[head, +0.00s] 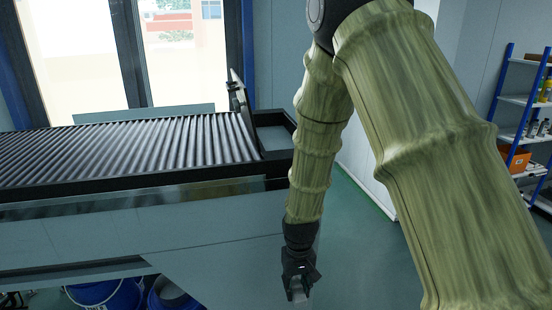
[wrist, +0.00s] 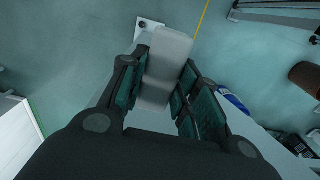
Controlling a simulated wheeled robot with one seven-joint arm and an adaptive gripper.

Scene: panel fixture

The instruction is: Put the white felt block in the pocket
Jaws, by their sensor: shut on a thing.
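My gripper (head: 299,273) hangs low at the end of my arm, right of the panel's lower front in the head view. It is shut on the white felt block (head: 297,291), whose pale end shows below the fingers. In the wrist view the block (wrist: 168,60) is a pale grey-white slab between the two dark fingers (wrist: 163,82), sticking out past their tips. The floor lies far behind it. I cannot pick out the pocket for certain in either view.
A roller conveyor (head: 130,148) with a dark frame runs left of my arm, with a framed open end (head: 277,138). Blue buckets (head: 100,293) stand beneath. Shelves (head: 520,100) stand at far right. Green floor (head: 355,255) right of my gripper is clear.

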